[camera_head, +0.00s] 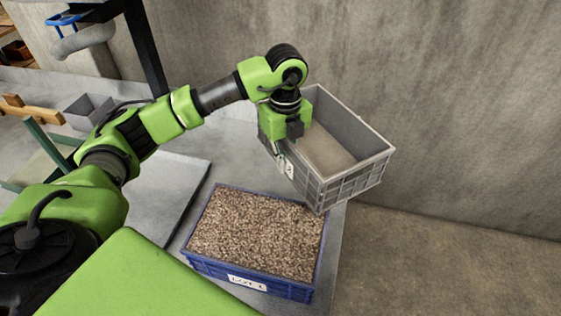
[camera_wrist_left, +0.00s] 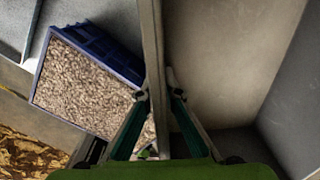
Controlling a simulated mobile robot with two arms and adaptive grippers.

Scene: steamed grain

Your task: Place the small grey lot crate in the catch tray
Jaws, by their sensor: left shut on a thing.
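The small grey lot crate (camera_head: 345,185) is in the head view, right of centre, tilted and raised above the level of the blue crate. It looks empty inside. My left gripper (camera_head: 283,155) is shut on its near left wall, beside a white label. In the left wrist view the two fingers of my left gripper (camera_wrist_left: 158,98) pinch the crate's wall (camera_wrist_left: 152,45) from both sides, and the crate's bare interior (camera_wrist_left: 225,60) fills the right. I cannot pick out the catch tray with certainty. My right gripper is not in view.
A blue crate (camera_head: 235,275) full of brown grain, labelled LOT 1, stands just below the grey crate. A flat grey plate (camera_head: 175,190) lies left of it. A small grey bin (camera_head: 88,108) stands farther left. A concrete wall (camera_head: 430,100) rises behind; floor (camera_head: 440,265) is clear at right.

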